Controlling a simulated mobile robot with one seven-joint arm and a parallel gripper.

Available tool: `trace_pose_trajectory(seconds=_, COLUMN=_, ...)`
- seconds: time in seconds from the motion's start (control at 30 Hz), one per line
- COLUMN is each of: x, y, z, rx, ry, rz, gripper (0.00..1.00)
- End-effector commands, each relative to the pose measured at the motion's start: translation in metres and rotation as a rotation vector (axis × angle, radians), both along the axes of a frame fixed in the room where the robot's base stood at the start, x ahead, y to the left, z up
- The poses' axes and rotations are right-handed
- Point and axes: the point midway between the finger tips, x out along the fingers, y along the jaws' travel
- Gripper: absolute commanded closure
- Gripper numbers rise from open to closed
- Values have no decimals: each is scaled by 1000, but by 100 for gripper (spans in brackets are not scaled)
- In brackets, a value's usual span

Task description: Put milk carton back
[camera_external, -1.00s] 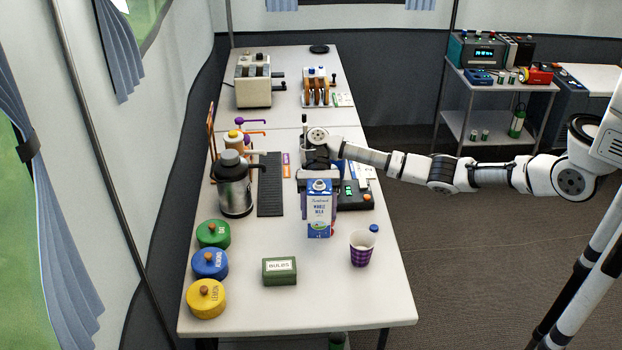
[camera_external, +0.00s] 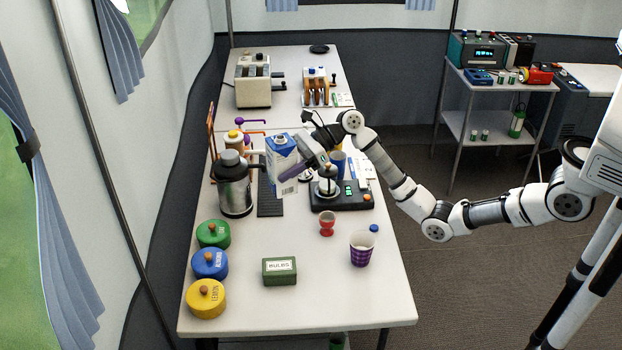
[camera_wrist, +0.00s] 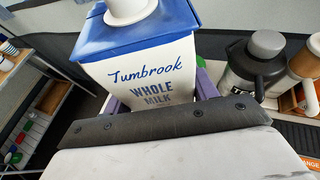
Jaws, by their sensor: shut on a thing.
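The milk carton (camera_external: 282,166), blue and white with a white cap, is held tilted in the air above the dark slatted mat (camera_external: 270,197), just right of the steel flask. Its front also shows large in the wrist view (camera_wrist: 151,75), reading "Tumbrook whole milk". My gripper (camera_external: 293,166) is shut on the carton from its right side. In the wrist view a dark bar of the gripper hides the lower part of the carton.
The steel flask (camera_external: 235,190) stands close left of the carton. A black scale-like device (camera_external: 345,200), a red cup (camera_external: 327,223), a purple checked cup (camera_external: 361,250) and a green box (camera_external: 279,271) stand on the table. Yellow (camera_external: 206,300), blue and green canisters line the left edge.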

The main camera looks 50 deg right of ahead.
Motion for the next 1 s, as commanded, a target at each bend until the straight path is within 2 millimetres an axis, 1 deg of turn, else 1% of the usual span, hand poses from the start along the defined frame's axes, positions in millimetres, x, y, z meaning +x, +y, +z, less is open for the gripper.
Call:
trace_pose_trajectory(seconds=0.03, x=-1, y=0, z=-13, rx=0, ry=7, rz=0, gripper=68)
trace_pose_trajectory(seconds=0.2, x=-1, y=0, z=-57, rx=-2, ry=8, rz=1, gripper=68)
trace_pose_trajectory(seconds=0.43, x=-1, y=0, z=-112, rx=-1, ry=7, rz=2, gripper=68)
trace_pose_trajectory(seconds=0.5, x=-1, y=0, z=-124, rx=-2, ry=5, rz=2, gripper=68)
trace_pose_trajectory(seconds=0.6, x=-1, y=0, z=-135, rx=-1, ry=4, rz=2, gripper=68)
trace_pose_trajectory(seconds=0.77, x=-1, y=0, z=-143, rx=-1, ry=2, rz=3, gripper=68)
trace_pose_trajectory(seconds=0.83, x=-1, y=0, z=-150, rx=-1, ry=3, rz=2, gripper=68)
trace_pose_trajectory(seconds=1.0, x=-1, y=0, z=-175, rx=-2, ry=6, rz=4, gripper=68)
